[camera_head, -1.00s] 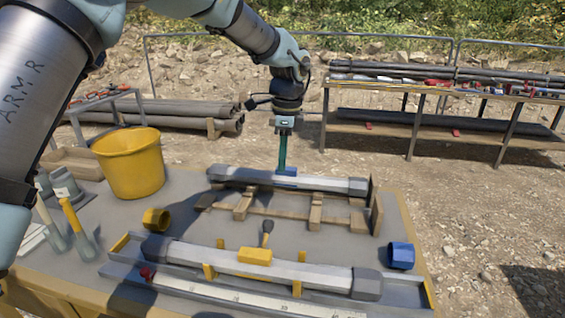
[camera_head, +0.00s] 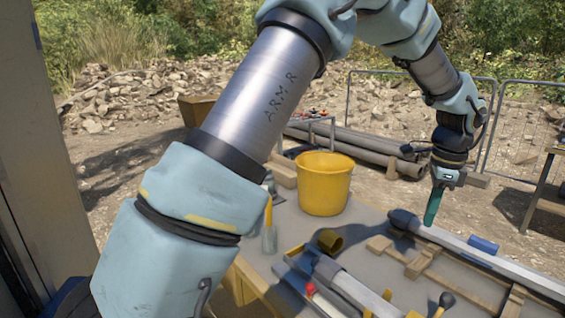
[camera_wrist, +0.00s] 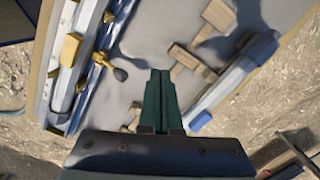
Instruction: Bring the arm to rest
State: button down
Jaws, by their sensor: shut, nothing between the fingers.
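My gripper (camera_head: 430,222) hangs down over the table in the head view, with its green fingers together and nothing between them. Its tips appear close to the grey tube (camera_head: 455,243) on the wooden cradle, right of its dark end cap (camera_head: 402,218); whether they touch cannot be told. A blue clip (camera_head: 483,245) sits on that tube, apart from the fingers. In the wrist view my shut fingers (camera_wrist: 160,73) point at bare table between the cradle tube (camera_wrist: 228,82) and the front tray (camera_wrist: 97,72). The blue clip (camera_wrist: 200,121) lies to their right.
A dark-knobbed tool (camera_head: 445,301) rises near the front tray. Pipes (camera_head: 365,153) and mesh fencing (camera_head: 525,115) lie beyond the table.

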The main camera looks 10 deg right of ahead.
jog(key=w+a+n, duration=0.4)
jog(key=a+n, duration=0.2)
jog(key=a, duration=0.6)
jog(key=w+a+n, duration=0.4)
jog(key=a+n, duration=0.1)
jog(key=a, duration=0.8)
jog(key=s+a+f+n, duration=0.1)
jog(key=s+a+n, duration=0.2)
jog(key=a+n, duration=0.3)
jog(key=s+a+f+n+t, duration=0.1)
jog(key=s+a+n, duration=0.3)
jog(key=a, duration=0.9)
jog(key=shift+a+n+h, duration=0.3)
jog(key=shift+a+n, duration=0.05)
jog(key=shift+n, duration=0.55)
jog(key=c, duration=1.6)
grip_release()
